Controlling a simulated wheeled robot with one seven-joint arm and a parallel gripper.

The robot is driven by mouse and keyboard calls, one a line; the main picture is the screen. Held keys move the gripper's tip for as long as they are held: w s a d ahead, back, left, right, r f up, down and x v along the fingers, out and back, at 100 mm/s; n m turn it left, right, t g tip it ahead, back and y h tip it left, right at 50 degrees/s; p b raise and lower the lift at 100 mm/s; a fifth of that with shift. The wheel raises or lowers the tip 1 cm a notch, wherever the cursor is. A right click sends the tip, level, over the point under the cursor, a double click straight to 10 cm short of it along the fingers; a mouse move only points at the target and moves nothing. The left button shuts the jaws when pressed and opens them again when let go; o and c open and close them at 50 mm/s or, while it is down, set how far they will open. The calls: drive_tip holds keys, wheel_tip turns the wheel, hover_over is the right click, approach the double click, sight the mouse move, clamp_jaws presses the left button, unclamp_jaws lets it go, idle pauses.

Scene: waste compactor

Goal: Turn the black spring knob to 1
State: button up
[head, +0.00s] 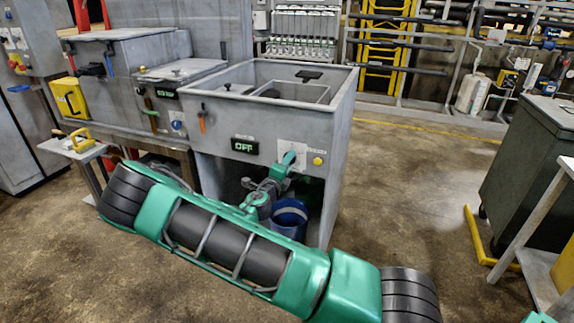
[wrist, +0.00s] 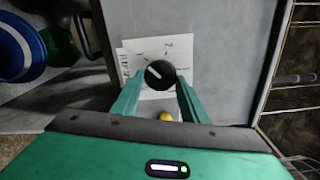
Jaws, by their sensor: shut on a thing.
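The black knob (wrist: 160,74) shows in the wrist view between the two green fingers of my gripper (wrist: 159,84), which is shut on it. A white pointer line on the knob slants toward the upper left of that view. The white label (wrist: 174,45) behind it carries small marks; a 2-like mark shows near its top, and I cannot make out a 1. In the head view my gripper (head: 291,160) reaches the white plate on the front of the grey machine (head: 225,117); the knob is hidden there.
A yellow button (head: 318,161) sits right of the knob; it also shows in the wrist view (wrist: 165,116). A dark display (head: 244,146) reads OFF. A blue bucket (head: 290,217) stands below. A dark green bin (head: 530,165) stands at right, with open floor between.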

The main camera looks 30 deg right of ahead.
drive_tip(key=shift+w+a+f, duration=0.15)
drive_tip(key=shift+w+a, duration=0.1)
drive_tip(key=shift+a, duration=0.05)
drive_tip(key=o, duration=0.9)
drive_tip(key=shift+o, duration=0.5)
drive_tip(key=shift+s+d, duration=0.1)
drive_tip(key=v, duration=1)
drive_tip(key=shift+s+a, duration=0.25)
